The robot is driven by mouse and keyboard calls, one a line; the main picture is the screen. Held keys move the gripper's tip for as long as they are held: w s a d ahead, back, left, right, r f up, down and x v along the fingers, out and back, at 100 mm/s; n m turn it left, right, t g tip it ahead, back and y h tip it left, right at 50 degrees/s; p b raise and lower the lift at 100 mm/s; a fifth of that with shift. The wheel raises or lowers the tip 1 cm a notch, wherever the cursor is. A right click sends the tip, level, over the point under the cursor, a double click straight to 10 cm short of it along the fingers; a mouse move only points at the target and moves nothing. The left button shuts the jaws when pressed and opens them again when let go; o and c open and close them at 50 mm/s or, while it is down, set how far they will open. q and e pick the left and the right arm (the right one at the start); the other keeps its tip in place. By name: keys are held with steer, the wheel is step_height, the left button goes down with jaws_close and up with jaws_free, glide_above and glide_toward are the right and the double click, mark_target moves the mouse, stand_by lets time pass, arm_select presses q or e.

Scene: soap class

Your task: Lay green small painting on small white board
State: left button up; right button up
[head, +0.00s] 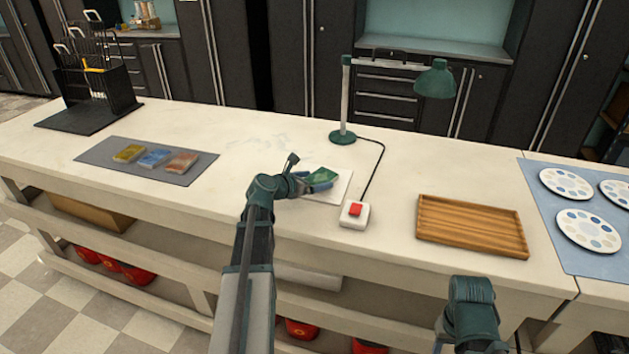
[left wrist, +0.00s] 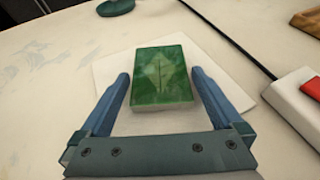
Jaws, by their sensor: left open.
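The green small painting (left wrist: 161,76) has a pale diamond and leaf-like mark. It lies on the small white board (left wrist: 115,70) in the left wrist view. In the head view the painting (head: 322,174) is partly covered by my left gripper (head: 327,184), and the board (head: 340,189) shows around it. My left gripper (left wrist: 163,87) is open, with its blue fingers on either side of the painting's near part and gaps between them and it. My right arm shows at the bottom right of the head view; its fingers are not seen.
A switch box (head: 354,214) with a red button sits right of the board, its cable running to a green lamp (head: 342,136) behind. A wooden tray (head: 472,226) lies further right. A grey mat (head: 115,156) with three coloured blocks lies left. Bare tabletop lies between mat and board.

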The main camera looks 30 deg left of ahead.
arm_select(q)
steer(key=shift+s+r, duration=0.1)
steer(key=shift+r, duration=0.2)
steer(key=p+v, duration=0.4)
steer(key=v, duration=0.7)
steer(key=shift+s+r+p, duration=0.1)
steer(key=shift+s+p, duration=0.25)
